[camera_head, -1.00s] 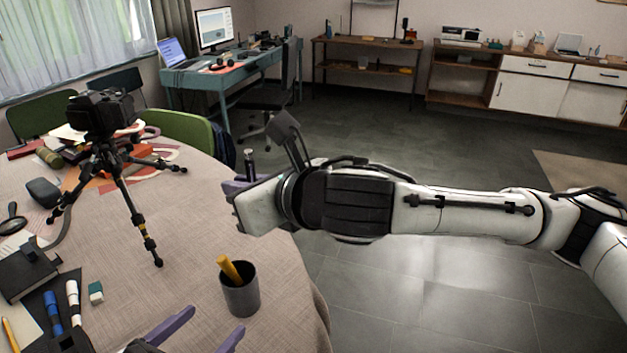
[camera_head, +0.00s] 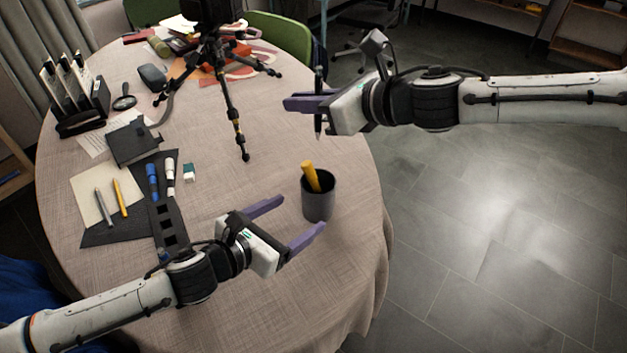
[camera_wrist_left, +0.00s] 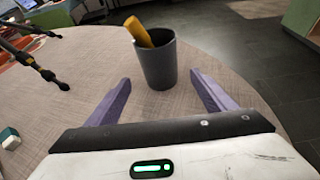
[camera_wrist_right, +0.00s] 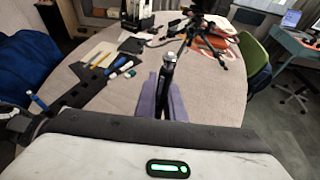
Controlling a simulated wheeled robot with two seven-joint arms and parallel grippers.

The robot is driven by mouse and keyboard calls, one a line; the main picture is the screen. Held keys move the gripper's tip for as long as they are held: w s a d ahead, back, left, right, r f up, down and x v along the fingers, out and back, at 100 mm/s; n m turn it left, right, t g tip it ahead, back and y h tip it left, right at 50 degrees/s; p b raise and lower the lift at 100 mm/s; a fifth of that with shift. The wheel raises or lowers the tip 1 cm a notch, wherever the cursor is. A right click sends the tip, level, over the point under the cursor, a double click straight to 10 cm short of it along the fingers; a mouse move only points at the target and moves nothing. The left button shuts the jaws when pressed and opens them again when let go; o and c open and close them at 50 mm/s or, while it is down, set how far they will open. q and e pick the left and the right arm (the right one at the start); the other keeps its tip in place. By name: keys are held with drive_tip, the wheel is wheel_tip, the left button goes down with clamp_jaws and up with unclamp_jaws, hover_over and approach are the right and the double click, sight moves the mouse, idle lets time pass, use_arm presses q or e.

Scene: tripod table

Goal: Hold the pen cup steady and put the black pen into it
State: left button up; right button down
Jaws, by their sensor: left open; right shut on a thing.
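The dark grey pen cup (camera_head: 318,201) stands upright on the table with a yellow-orange object leaning in it. It also shows in the left wrist view (camera_wrist_left: 159,66), ahead of the fingers. My left gripper (camera_head: 294,217) is open; its purple fingers point at the cup, which stands just beyond the tips. My right gripper (camera_head: 302,104) is shut on the black pen (camera_head: 318,92) and holds it roughly upright, above and beyond the cup. In the right wrist view, the pen (camera_wrist_right: 167,72) stands between the purple fingers, silver end up.
A camera tripod (camera_head: 232,100) stands on the round table (camera_head: 270,300) behind the cup. Markers, a yellow pencil (camera_head: 120,198), a black notebook (camera_head: 132,142) and a small eraser (camera_head: 189,172) lie to the left. The table edge is close to the cup's right.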

sight(308, 208)
use_arm(q)
drive_tip(key=x, duration=0.9)
drive_tip(key=shift+c, duration=0.3)
drive_tip(key=c, duration=1.2)
drive_tip(key=shift+s, duration=0.1)
use_arm(e)
drive_tip(key=shift+f, duration=5.4)
drive_tip(key=c, duration=2.3)
unclamp_jaws()
drive_tip(key=shift+f, duration=0.15)
drive_tip(key=o, duration=0.5)
drive_tip(key=shift+o, duration=0.2)
